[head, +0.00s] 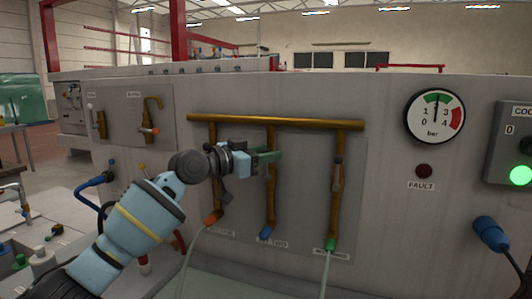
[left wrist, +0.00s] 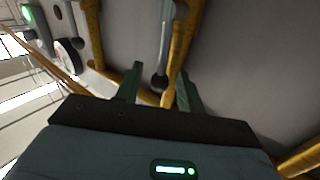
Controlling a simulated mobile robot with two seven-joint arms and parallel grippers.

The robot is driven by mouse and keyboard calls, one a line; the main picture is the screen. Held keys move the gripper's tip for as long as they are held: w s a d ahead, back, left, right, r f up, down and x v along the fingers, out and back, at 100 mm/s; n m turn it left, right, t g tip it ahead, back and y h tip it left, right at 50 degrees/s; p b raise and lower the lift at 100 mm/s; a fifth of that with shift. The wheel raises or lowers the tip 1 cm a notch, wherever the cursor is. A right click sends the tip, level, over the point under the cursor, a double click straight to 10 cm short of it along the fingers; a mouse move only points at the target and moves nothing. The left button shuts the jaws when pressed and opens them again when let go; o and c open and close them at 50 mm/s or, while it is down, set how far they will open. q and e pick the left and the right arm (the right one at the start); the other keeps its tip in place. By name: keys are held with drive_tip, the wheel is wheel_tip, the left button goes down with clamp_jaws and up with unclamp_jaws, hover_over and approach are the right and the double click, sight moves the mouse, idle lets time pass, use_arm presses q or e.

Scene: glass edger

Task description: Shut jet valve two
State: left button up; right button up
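Three brass jet pipes hang from a brass manifold (head: 275,121) on a grey panel. The middle pipe (head: 270,205), ending in a blue fitting (head: 266,233), stands above a label too small to read surely. My left gripper (head: 276,156) is at the upper part of this middle pipe and hides its valve in the head view. In the left wrist view the gripper (left wrist: 160,80) has its fingers apart. A grey lever (left wrist: 165,45) lies alongside a brass pipe (left wrist: 186,40), its rounded end between the fingers; contact cannot be told. My right gripper is not in view.
The left pipe has an orange fitting (head: 213,217), the right pipe a green fitting (head: 331,244); both have grey levers close by. A pressure gauge (head: 435,117), a fault lamp (head: 424,171) and a control box (head: 512,145) with a lit green light are to the right.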

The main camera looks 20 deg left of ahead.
use_arm(q)
drive_tip(key=shift+w+d, duration=0.15)
drive_tip(key=shift+w, duration=0.05)
clamp_jaws()
